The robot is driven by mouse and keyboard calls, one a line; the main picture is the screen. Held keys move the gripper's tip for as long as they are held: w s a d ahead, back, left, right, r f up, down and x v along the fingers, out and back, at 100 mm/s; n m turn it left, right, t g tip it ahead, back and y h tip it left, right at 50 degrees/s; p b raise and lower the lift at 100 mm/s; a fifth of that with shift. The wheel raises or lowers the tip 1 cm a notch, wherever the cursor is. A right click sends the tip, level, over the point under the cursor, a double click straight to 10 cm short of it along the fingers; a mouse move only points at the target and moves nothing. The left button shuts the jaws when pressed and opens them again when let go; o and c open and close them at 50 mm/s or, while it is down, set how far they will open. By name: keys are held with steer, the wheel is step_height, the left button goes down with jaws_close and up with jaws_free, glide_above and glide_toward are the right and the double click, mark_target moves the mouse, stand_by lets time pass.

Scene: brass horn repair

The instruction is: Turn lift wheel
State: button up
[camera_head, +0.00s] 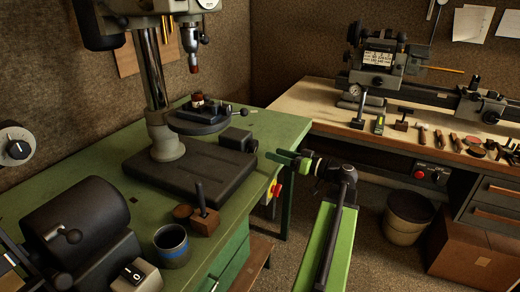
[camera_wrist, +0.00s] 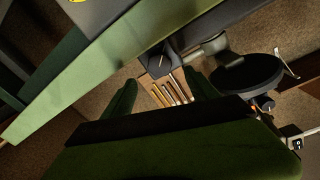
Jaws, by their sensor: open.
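The drill press (camera_head: 153,75) stands on the green bench at the left in the head view. Its dark round table (camera_head: 198,120) is on the column above a dark base plate (camera_head: 195,170). I cannot clearly tell a lift wheel in either view. My gripper (camera_head: 283,158) is open and empty, with green fingers pointing left, and appears right of the base plate by the bench's right edge. In the wrist view my gripper (camera_wrist: 160,92) shows two dark green fingers spread apart. A dark round disc (camera_wrist: 248,84), probably the press table, shows beyond them.
A dark block (camera_head: 238,139) sits near the base plate. A lathe bench (camera_head: 310,105) with tools is at the right. A bin (camera_head: 409,217) and a cardboard box (camera_head: 470,253) stand on the floor.

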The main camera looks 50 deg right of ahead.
mark_target(256, 147)
steer(key=x, duration=0.8)
steer(key=shift+c, duration=0.3)
steer(key=c, duration=1.3)
